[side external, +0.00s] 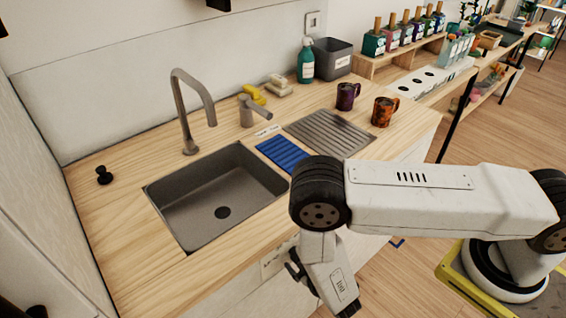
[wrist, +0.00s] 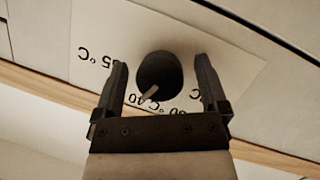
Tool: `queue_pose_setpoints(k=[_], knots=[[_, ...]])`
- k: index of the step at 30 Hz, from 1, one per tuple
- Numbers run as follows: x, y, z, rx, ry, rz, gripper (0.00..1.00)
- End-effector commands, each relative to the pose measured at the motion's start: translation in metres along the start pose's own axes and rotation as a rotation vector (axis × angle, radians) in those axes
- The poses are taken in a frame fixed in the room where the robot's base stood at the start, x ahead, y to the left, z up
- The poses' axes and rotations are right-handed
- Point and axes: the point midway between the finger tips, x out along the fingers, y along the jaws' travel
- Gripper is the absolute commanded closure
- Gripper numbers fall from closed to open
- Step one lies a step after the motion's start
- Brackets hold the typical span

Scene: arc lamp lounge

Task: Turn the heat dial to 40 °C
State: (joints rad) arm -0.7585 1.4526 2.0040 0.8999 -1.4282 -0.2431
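The heat dial (wrist: 160,72) is a dark round knob on a pale plate (wrist: 225,62) with printed temperature marks. Its light pointer (wrist: 149,94) aims toward the bottom left in the wrist view, close to a partly covered mark that seems to read 40. Another mark (wrist: 95,57) is at the left, and more marks are partly hidden by my right-hand finger. My gripper (wrist: 162,85) is open around the dial, one finger on each side, with gaps between. In the side external view my gripper (side external: 294,268) is at the counter front beside the plate (side external: 274,262); the dial cannot be made out there.
Above is a wooden counter (side external: 115,235) with a sink (side external: 185,222), a tap (side external: 190,110), a blue mat (side external: 283,153) and two mugs (side external: 347,96) (side external: 384,111). A black knob (side external: 104,175) stands left of the sink.

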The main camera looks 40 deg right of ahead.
Motion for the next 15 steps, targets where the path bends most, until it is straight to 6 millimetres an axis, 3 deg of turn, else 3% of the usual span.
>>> queue_pose_setpoints(k=[15], knots=[[-0.013, -0.001, -0.001, -0.001, 0.001, -0.003, 0.07]])
